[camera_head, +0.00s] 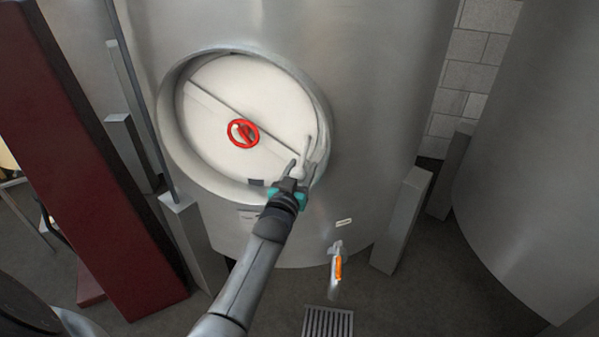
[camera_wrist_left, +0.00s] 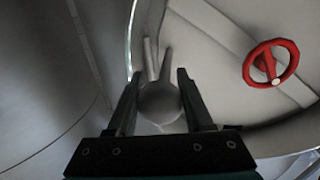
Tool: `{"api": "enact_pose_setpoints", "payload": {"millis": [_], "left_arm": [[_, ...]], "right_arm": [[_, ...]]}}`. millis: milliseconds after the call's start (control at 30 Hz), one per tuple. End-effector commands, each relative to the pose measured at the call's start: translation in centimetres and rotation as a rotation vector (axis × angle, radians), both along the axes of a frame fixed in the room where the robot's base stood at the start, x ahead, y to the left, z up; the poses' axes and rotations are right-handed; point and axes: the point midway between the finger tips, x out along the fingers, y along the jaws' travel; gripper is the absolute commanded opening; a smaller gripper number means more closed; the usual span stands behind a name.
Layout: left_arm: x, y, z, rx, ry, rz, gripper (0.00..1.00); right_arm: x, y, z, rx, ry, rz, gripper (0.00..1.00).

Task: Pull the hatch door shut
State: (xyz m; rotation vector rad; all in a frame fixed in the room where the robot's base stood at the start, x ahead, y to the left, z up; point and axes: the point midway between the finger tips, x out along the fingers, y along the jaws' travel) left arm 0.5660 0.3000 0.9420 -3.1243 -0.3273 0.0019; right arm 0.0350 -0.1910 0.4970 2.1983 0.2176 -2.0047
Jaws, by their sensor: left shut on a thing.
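The hatch door (camera_head: 225,90) is a round, pale disc with a crossbar and a red handwheel (camera_head: 243,133), inside a round steel collar (camera_head: 172,140) on a tank. It lies at or close to the collar; I cannot tell whether a narrow gap is left. The door's grey handle (camera_head: 308,150) is at its lower right edge. My left gripper (camera_head: 296,172) is shut on the handle's round knob, which shows between the fingers in the left wrist view (camera_wrist_left: 160,101). The red wheel also shows there (camera_wrist_left: 271,63). My right gripper is not in view.
The steel tank (camera_head: 385,80) stands on grey legs (camera_head: 402,220). A tap with an orange handle (camera_head: 338,267) sticks out low, above a floor grate (camera_head: 328,322). A dark red beam (camera_head: 80,150) stands left; another tank (camera_head: 535,150) stands right.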

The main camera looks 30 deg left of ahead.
Motion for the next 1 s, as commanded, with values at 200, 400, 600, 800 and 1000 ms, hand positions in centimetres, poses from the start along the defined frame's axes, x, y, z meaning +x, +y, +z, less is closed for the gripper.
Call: {"api": "enact_pose_setpoints", "payload": {"millis": [200, 400, 600, 800, 1000], "left_arm": [[0.31, -0.13, 0.06, 0.000, -0.002, 0.026, 0.00], [0.36, -0.16, 0.07, 0.000, -0.002, 0.030, 0.00], [0.37, -0.24, 0.08, -0.002, -0.002, 0.028, 0.00], [0.36, -0.21, 0.08, -0.002, -0.002, 0.029, 0.69], [0.33, -0.06, 0.08, -0.001, -0.002, 0.031, 0.78]], "right_arm": [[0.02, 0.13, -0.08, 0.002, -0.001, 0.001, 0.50], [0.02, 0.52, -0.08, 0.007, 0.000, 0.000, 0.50], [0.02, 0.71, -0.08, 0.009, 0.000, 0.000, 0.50], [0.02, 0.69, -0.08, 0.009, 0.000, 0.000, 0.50], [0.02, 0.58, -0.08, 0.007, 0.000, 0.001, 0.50]]}}
